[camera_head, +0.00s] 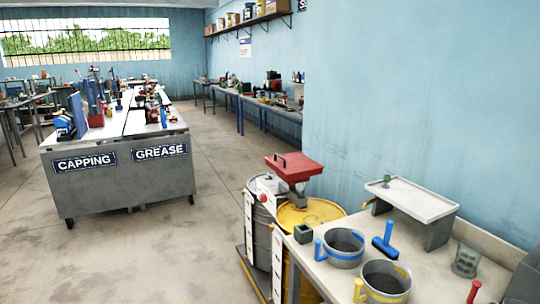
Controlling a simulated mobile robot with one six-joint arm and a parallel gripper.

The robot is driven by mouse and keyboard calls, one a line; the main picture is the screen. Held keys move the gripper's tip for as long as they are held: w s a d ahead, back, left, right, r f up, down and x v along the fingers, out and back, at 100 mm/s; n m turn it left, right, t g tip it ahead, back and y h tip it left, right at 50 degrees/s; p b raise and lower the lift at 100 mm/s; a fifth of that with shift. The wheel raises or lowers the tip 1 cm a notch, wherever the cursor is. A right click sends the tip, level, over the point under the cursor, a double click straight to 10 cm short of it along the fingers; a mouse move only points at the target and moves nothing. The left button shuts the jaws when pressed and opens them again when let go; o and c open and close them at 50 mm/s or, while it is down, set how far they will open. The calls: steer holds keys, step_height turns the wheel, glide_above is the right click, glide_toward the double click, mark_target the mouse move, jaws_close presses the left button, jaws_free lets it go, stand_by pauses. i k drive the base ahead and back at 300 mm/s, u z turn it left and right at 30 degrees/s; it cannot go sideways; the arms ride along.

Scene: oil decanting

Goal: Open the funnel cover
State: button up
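The red square funnel cover (294,167) has a dark handle on its upper left side. It lies roughly flat over a grey funnel (297,190) and looks shut. My gripper is not in view, and nothing touches the cover.
A grey drum (262,236) stands left of the yellow one. The workbench (420,270) holds a blue-handled pot (343,248), a yellow-handled pot (386,281), a blue tool (385,246) and a raised shelf (412,200). The floor (170,250) to the left is clear.

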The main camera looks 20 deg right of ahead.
mark_target(295, 163)
steer(key=u, duration=0.5)
steer(key=i, duration=1.15)
steer(key=u, duration=0.4)
